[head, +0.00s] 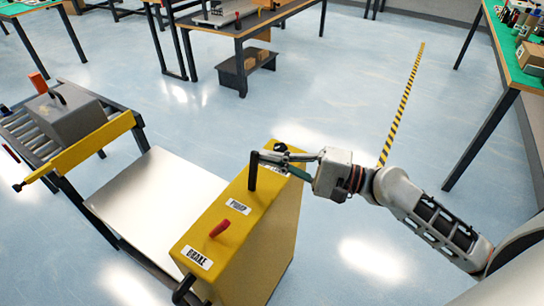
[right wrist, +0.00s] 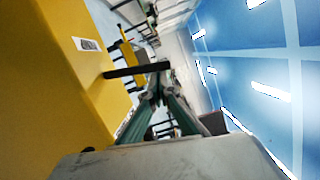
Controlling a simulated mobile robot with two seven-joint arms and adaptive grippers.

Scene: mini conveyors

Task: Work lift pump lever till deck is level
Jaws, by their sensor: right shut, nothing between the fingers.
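The yellow lift housing (head: 273,235) stands in the middle foreground with PUMP and BRAKE labels on top. The black pump lever (head: 252,172) stands upright near its far end. My right gripper (head: 262,157) is shut and empty at the lever's upper end; I cannot tell if it touches. In the right wrist view the lever (right wrist: 135,71) reaches from the yellow housing to just by the fingertips (right wrist: 158,85). The pale deck (head: 155,205) lies left of the housing and looks lower than the roller conveyor (head: 25,135). My left gripper is not in view.
A green-topped bench (head: 515,55) is at far right. Floor beyond the housing is clear.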

